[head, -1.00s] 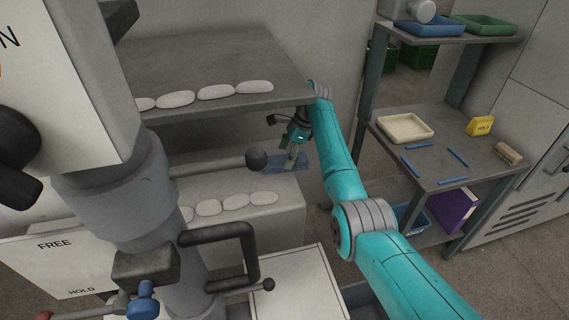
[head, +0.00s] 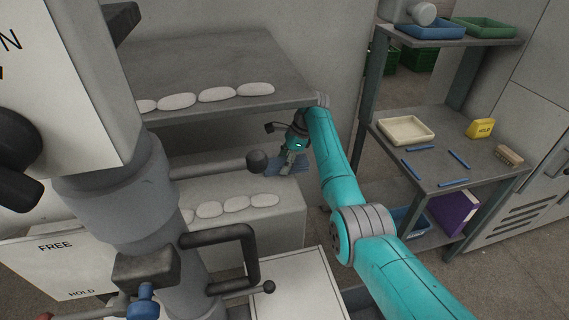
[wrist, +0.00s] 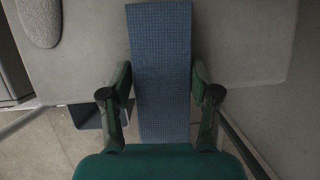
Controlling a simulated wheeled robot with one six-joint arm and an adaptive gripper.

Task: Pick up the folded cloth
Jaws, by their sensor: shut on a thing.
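The folded cloth is blue with a fine woven texture. In the wrist view the cloth (wrist: 160,60) runs as a long strip between my two fingers. In the head view the cloth (head: 273,169) shows small, by the far right end of the pale lower ledge, partly hidden by my gripper. My gripper (head: 291,161) is shut on the cloth from above. In the wrist view the fingers (wrist: 160,95) stand on either side of the strip. I cannot tell whether the cloth still touches the ledge.
A grey shelf (head: 210,65) with several pale oval pads hangs above and left of my gripper. A bar with a dark ball knob (head: 257,161) ends close left of the cloth. The pale ledge (head: 270,228) carries more pads. A shelf rack (head: 455,170) stands right.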

